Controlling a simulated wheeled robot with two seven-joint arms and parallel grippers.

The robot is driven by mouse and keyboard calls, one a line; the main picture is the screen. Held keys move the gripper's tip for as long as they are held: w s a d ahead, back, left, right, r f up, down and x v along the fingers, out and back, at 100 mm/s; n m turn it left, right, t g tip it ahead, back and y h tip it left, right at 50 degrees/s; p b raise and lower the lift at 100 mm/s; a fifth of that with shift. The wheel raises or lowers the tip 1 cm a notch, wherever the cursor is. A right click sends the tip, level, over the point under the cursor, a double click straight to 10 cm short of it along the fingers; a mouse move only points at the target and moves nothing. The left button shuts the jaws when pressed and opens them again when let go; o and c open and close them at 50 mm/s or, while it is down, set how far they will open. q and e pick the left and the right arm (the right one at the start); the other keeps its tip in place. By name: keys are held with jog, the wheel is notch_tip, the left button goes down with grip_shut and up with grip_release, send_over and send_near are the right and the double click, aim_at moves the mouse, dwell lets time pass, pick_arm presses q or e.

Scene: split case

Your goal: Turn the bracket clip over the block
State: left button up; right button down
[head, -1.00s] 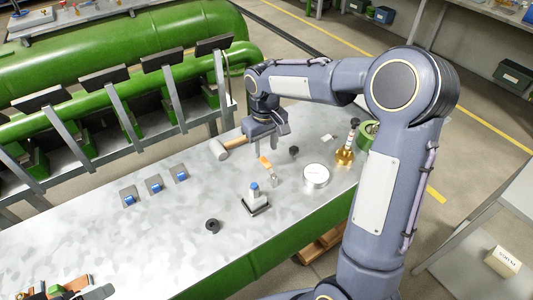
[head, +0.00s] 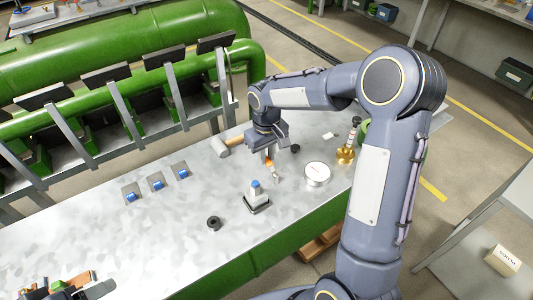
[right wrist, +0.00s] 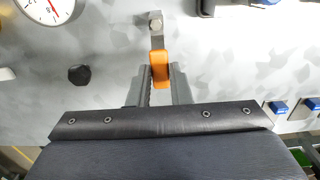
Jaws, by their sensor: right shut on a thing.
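The bracket clip has an orange grip (head: 268,161) and a short grey metal end (head: 275,174) on the bench top. In the right wrist view the orange grip (right wrist: 160,68) sits between my fingers, and the metal strip with a round head (right wrist: 155,24) extends beyond them. My right gripper (right wrist: 160,78) is shut on the orange grip. A light block with a blue top (head: 256,191) stands upright on a dark base, in front of the clip and apart from it. I cannot tell whether this is the task's block. My left gripper is not in view.
A round white gauge (head: 317,173) and a brass fitting (head: 345,155) stand to the right. A mallet (head: 222,147) lies behind the gripper. A black ring (head: 214,223) and several blue-marked plates (head: 157,183) lie left.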

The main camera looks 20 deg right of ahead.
jog(key=shift+a, duration=0.1)
dwell(0.3)
jog(key=n, duration=0.1)
jog(key=a+n, duration=0.1)
jog(key=n, duration=0.2)
jog(key=shift+s+a+n, duration=0.3)
jog(key=n, duration=0.2)
jog(key=s+a+n, duration=0.1)
jog(key=n, duration=0.1)
jog(key=shift+s+a+n, duration=0.15)
jog(key=shift+n, duration=0.15)
jog(key=n, duration=0.1)
jog(key=s+n, duration=0.1)
jog(key=n, duration=0.2)
jog(key=shift+s+a+r+n, duration=0.1)
jog(key=shift+s+a+n, duration=0.2)
jog(key=shift+a, duration=0.05)
jog(key=shift+s+n+p, duration=0.35)
jog(key=shift+s+n, duration=0.05)
jog(key=shift+n, duration=0.65)
jog(key=shift+s+n+p, duration=0.3)
jog(key=shift+s+n, duration=0.1)
jog(key=shift+n, duration=0.65)
jog(key=c, duration=1.3)
grip_release()
jog(key=shift+s, duration=0.1)
